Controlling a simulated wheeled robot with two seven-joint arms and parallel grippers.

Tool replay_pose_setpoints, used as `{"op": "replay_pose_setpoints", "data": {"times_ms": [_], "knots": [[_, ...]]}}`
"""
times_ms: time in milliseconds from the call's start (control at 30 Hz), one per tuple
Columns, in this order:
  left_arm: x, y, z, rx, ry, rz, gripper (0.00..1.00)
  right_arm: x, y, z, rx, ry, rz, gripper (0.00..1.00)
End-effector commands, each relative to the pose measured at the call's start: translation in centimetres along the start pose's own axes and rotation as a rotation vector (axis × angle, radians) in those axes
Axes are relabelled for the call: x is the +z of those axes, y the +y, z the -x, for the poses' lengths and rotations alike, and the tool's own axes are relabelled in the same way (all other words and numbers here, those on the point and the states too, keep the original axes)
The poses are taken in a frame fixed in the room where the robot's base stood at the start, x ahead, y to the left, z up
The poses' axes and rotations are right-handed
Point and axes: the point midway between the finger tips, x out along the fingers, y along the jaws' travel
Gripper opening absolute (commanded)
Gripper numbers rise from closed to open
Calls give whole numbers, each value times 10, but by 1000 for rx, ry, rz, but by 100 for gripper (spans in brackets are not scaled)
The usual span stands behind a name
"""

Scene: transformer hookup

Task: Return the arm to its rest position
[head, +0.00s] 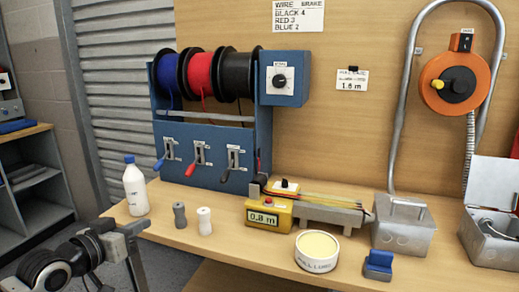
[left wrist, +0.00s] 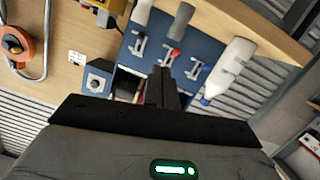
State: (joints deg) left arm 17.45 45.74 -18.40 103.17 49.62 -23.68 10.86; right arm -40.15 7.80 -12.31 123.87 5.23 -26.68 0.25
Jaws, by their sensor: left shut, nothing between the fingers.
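My left arm (head: 60,262) comes in low at the left of the head view, in front of the bench's left end. In the left wrist view the fingers of my left gripper (left wrist: 162,86) are together, with nothing held between them. They point toward the bench and the blue wire rack (head: 205,125), apart from the things on it. The fingertips are hard to make out in the head view. My right gripper does not show in either view.
On the bench (head: 225,243) stand a white bottle (head: 135,188), grey and white cylinders, a yellow 0.8 m meter (head: 268,215), a round tin (head: 317,251), a blue-topped block (head: 378,265) and grey metal boxes (head: 403,228). A shelf (head: 35,190) stands at the far left.

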Motion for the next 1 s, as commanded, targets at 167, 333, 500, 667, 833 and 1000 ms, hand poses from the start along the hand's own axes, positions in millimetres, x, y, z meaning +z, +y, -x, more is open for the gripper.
{"op": "replay_pose_setpoints", "data": {"times_ms": [167,333,500,667,833,1000], "knots": [[50,25,4,16,-51,-3,0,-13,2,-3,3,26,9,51],[109,58,16,26,-108,-6,0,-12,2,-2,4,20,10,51],[190,111,56,9,-197,1,0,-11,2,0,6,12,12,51],[247,150,109,-59,-286,-4,0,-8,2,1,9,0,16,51],[272,167,146,-124,-354,-20,0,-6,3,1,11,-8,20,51],[278,170,156,-143,-374,-31,0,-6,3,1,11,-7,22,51]]}}
